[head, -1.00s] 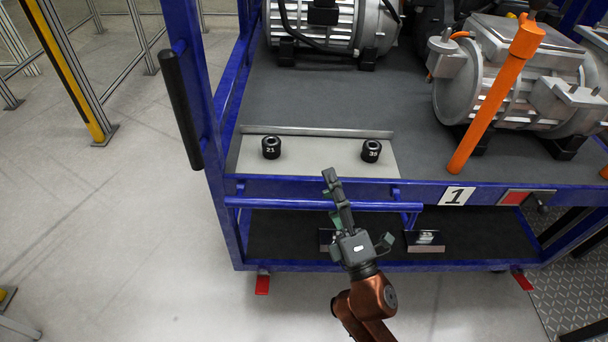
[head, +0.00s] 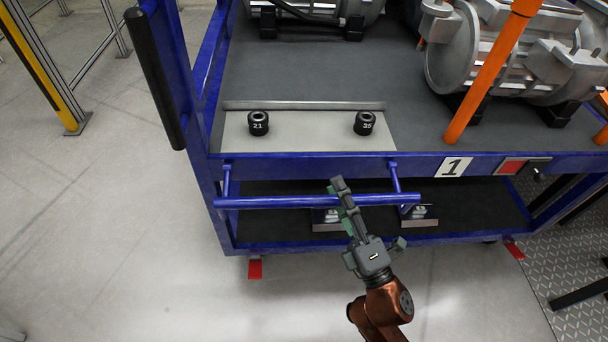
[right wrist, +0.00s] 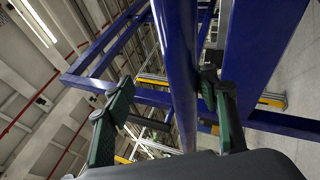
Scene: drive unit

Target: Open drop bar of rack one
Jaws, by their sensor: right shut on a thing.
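Rack one is a blue cart marked with a "1" plate (head: 454,167). Its drop bar (head: 270,202) is a blue round bar on two short side arms, standing out in front of and below the upper shelf's front edge. My right gripper (head: 344,194) is shut on the bar, right of its middle. In the right wrist view the bar (right wrist: 175,60) runs between the fingers of the right gripper (right wrist: 165,85), close to the right finger. My left gripper is not in view.
The upper shelf holds two black sockets (head: 258,123) marked 21 and 35 on a light plate (head: 310,136), and grey motors (head: 520,50). An orange post (head: 490,75) stands at right. Small items (head: 328,220) lie on the lower shelf (head: 480,205).

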